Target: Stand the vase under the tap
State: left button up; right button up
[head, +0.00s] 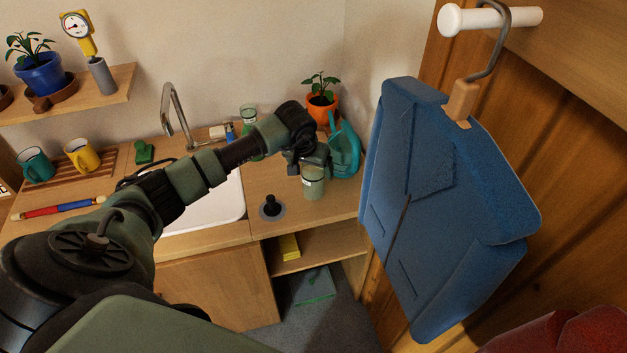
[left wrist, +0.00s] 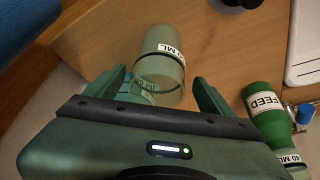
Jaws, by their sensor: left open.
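A pale green, see-through vessel (head: 313,185) with a white label stands on the wooden counter right of the sink; I take it to be the vase. In the left wrist view the vase (left wrist: 163,50) reads "40 ML" and lies between the fingers. My left gripper (head: 308,163) is open at its upper part, one finger on each side (left wrist: 160,78); contact cannot be told. The metal tap (head: 176,112) arches at the back of the white sink (head: 218,207), left of the vase. My right gripper is not in view.
A teal watering can (head: 345,150) and an orange plant pot (head: 321,108) stand close behind the vase. A black knob (head: 270,206) is front left of it. A green FEED bottle (left wrist: 266,115) shows in the left wrist view. A blue jacket (head: 440,200) hangs at the right.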

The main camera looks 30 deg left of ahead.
pick_arm(q)
jog(key=p+x, duration=0.1)
jog(key=x, duration=0.2)
jog(key=shift+w+d+f, duration=0.15)
jog(key=shift+w+f, duration=0.05)
jog(key=shift+f, duration=0.1)
jog(key=shift+w+f, duration=0.15)
jog(key=shift+f, duration=0.2)
jog(key=shift+c, duration=0.3)
grip_shut()
jog(key=shift+r, duration=0.15)
jog(key=shift+r, duration=0.3)
notch_tip(320, 180, up, 19)
jog(key=b, duration=0.4)
